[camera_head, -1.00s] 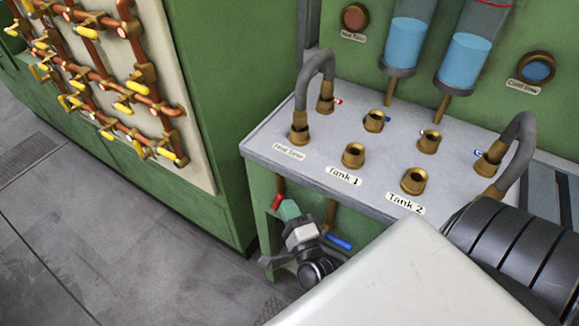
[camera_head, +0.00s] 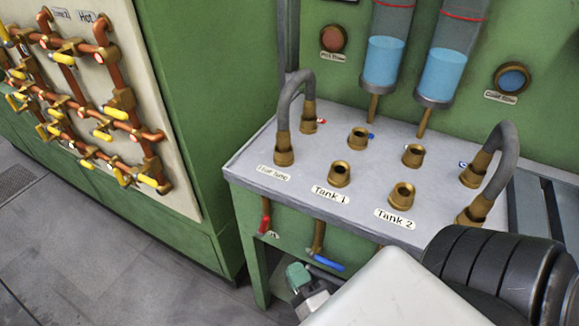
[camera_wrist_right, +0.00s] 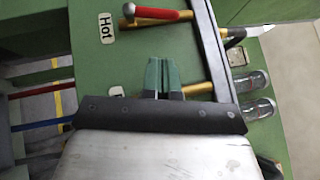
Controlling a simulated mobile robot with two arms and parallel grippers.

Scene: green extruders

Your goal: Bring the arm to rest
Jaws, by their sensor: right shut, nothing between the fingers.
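My right gripper (camera_head: 297,276) shows low in the head view, below the front edge of the tank bench (camera_head: 340,206), partly hidden by my white arm link. In the right wrist view its green fingers (camera_wrist_right: 161,76) are together with nothing between them. They point at a green panel with a "Hot" label (camera_wrist_right: 106,26); I cannot tell the distance. My left gripper is in neither view.
A red-handled valve (camera_head: 265,215) and a blue handle (camera_head: 325,263) sit under the bench front, close to the right gripper. Grey hoses (camera_head: 291,98) arch over brass fittings. A pipe panel (camera_head: 100,100) stands left. Grey floor (camera_head: 110,275) is clear.

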